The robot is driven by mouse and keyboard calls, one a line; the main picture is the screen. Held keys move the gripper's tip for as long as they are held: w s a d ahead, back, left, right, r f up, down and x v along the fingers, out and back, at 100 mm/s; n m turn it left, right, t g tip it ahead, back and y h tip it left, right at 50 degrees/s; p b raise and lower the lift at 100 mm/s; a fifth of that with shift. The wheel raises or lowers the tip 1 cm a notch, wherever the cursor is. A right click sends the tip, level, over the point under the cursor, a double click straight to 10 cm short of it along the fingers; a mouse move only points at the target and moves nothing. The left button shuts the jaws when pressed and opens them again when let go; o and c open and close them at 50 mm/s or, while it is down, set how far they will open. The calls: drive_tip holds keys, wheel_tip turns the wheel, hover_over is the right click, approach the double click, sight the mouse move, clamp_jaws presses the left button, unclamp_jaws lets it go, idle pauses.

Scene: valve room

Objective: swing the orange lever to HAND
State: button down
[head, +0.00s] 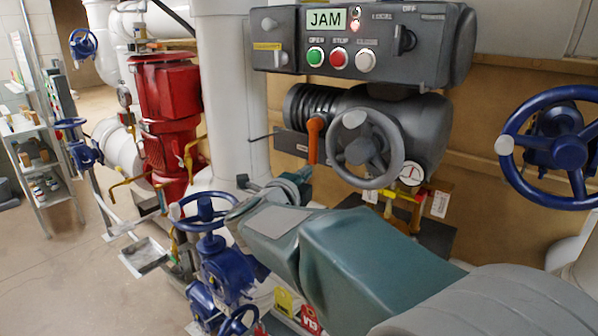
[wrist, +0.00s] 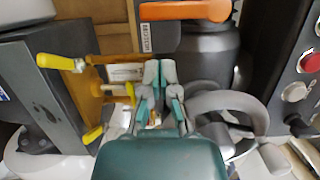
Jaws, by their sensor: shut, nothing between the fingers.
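The orange lever (head: 314,140) hangs down from its pivot on the dark grey actuator (head: 420,120), left of the grey handwheel (head: 340,135). In the wrist view the lever (wrist: 185,11) runs across the top, its pivot end at the right. My gripper (head: 304,173) is just below the lever's lower end in the head view. In the wrist view my gripper (wrist: 160,72) has its fingertips together and empty, with a visible gap to the lever. A small dark plate with white print (wrist: 146,38) sits beside the lever; I cannot read it.
The control box (head: 365,45) above shows JAM and has green, red and white buttons. A pressure gauge (head: 411,173) and yellow fittings (head: 405,205) sit below the handwheel. Blue valve wheels stand at the right (head: 556,150) and lower left (head: 205,210).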

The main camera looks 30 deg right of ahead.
sight(313, 159)
drive_tip(key=x, duration=0.7)
drive_tip(key=shift+w+d, duration=0.2)
drive_tip(key=shift+d, duration=0.1)
drive_tip(key=shift+w+a+f+m, duration=0.2)
drive_tip(key=shift+w+m, duration=0.25)
drive_tip(key=shift+m, duration=0.25)
drive_tip(key=shift+w+a+m+h, duration=0.2)
drive_tip(key=shift+w+m+h, duration=0.25)
drive_tip(key=shift+m, duration=0.35)
drive_tip(key=w+m, duration=0.1)
drive_tip(key=m, duration=0.1)
drive_tip(key=w+a+m+h, duration=0.1)
drive_tip(key=w+m, duration=0.1)
drive_tip(key=w+r+m, duration=0.1)
drive_tip(key=m, duration=0.1)
drive_tip(key=shift+w+a+m+h, duration=0.25)
drive_tip(key=shift+m, duration=0.05)
drive_tip(key=shift+f, duration=0.15)
